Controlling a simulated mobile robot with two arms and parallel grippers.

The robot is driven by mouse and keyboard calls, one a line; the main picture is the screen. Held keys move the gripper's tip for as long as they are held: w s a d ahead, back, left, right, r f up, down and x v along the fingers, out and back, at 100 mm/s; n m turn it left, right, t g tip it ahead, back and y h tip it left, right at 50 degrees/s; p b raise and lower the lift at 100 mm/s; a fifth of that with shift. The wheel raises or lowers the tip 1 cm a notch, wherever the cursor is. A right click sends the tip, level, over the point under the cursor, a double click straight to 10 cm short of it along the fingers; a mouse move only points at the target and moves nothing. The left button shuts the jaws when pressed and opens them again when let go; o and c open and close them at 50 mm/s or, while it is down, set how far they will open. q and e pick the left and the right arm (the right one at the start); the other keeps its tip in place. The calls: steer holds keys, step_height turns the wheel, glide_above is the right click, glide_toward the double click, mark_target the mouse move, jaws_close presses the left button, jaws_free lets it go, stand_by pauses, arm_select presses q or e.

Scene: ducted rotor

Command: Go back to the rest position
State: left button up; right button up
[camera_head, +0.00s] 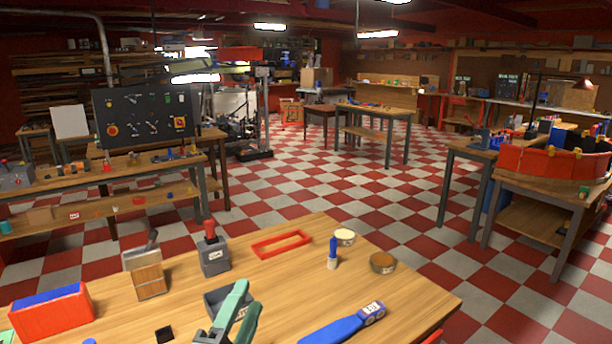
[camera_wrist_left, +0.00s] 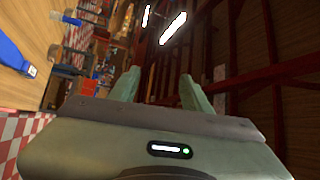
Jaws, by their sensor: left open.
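My left gripper (camera_head: 238,318) shows at the bottom of the head view, with pale green fingers raised over the near edge of the wooden table (camera_head: 420,290). In the left wrist view its two fingers (camera_wrist_left: 160,92) stand apart with nothing between them. That view is turned on its side and looks out across the room and ceiling. My right gripper is in neither view.
On the table are a blue tool (camera_head: 340,326), a grey box (camera_head: 222,298) partly behind my fingers, a red frame (camera_head: 282,244), a blue-handled brush (camera_head: 333,254), two small bowls (camera_head: 383,262) and a red box (camera_head: 50,314). Checkered floor (camera_head: 330,185) beyond is clear.

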arm_select(q)
steer(key=s+a+f+n+g+y, duration=0.3)
steer(key=s+a+f+n+g, duration=0.15)
steer(key=f, duration=0.35)
steer(key=s+a+f+n+g+y, duration=0.35)
steer(key=f+n, duration=0.25)
steer(key=f, duration=0.3)
steer(key=s+a+f+n+g+h, duration=0.1)
steer(key=s+f+n+g, duration=0.25)
steer(key=s+f, duration=0.4)
steer(key=s+a+f+n+g+h, duration=0.15)
steer(key=s+f+g, duration=0.3)
steer(key=s, duration=0.65)
step_height(320, 180, down, 27)
steer(key=s+g, duration=0.2)
steer(key=s, duration=0.1)
steer(key=s+a+f+g+y, duration=0.1)
steer(key=s+a+f, duration=0.1)
steer(key=s+f, duration=1.2)
steer(key=shift+s+a+f, duration=0.2)
steer(key=shift+s+f, duration=0.15)
steer(key=shift+f, duration=0.05)
